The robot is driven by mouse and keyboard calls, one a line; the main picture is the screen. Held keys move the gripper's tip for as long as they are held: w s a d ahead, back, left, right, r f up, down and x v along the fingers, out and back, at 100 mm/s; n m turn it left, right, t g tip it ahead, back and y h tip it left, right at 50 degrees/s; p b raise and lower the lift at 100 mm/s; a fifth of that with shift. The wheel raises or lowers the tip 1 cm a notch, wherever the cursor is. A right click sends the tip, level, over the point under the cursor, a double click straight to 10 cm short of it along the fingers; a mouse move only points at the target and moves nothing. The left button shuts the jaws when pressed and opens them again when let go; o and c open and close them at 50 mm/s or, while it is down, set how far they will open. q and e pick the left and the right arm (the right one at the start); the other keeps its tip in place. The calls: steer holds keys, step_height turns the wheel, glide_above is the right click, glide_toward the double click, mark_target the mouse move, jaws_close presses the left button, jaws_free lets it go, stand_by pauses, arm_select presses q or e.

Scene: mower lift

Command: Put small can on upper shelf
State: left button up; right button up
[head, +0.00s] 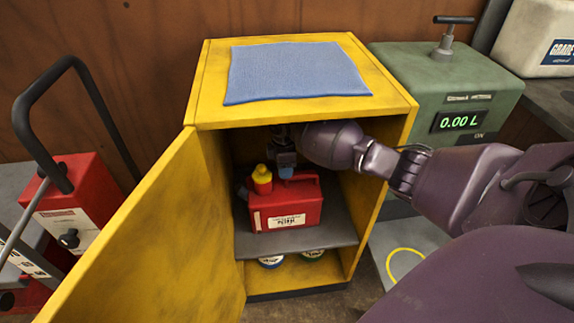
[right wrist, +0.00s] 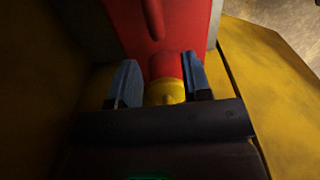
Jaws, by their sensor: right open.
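The small red petrol can (head: 290,207), with a yellow cap (head: 262,175) and a white label, stands upright on the grey upper shelf (head: 325,228) inside the yellow cabinet (head: 205,90). My right gripper (head: 285,170) is inside the cabinet, just above and behind the can. In the right wrist view the blue fingers of the right gripper (right wrist: 162,82) are apart, and the yellow cap (right wrist: 165,92) and red neck show between them. I cannot tell whether a finger touches the can (right wrist: 180,25). My left gripper is out of view.
The cabinet door (head: 150,230) is swung open to the left. Two tins (head: 271,262) sit below the shelf. A blue cloth (head: 295,72) lies on the cabinet top. A green dispenser (head: 440,85) reading 0.00 L stands at the right, and a red machine (head: 75,205) at the left.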

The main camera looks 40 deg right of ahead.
step_height(320, 180, up, 2)
steer(key=shift+r, duration=0.1)
steer(key=shift+s+f, duration=0.15)
steer(key=shift+f, duration=0.1)
steer(key=s+a+f+m+t+y, duration=0.1)
steer(key=s+a+f+t, duration=0.1)
steer(key=s+a+f, duration=0.45)
steer(key=s+a+f+m+t+y, duration=0.1)
steer(key=s+a+f+t, duration=0.15)
steer(key=s+a, duration=0.7)
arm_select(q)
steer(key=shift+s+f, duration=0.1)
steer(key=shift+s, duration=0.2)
arm_select(e)
steer(key=s+r+m+t, duration=0.1)
steer(key=s+m, duration=0.2)
steer(key=s, duration=0.4)
steer(key=s+d+r+m+t+h, duration=0.1)
steer(key=s+m+t, duration=0.1)
steer(key=s, duration=0.6)
steer(key=s+d+r+m+t, duration=0.1)
steer(key=s+r+m+t, duration=0.1)
steer(key=s, duration=0.6)
steer(key=shift+s+m+h, duration=0.2)
steer(key=shift+m+h, duration=0.2)
steer(key=shift+m, duration=0.4)
steer(key=shift+d, duration=0.1)
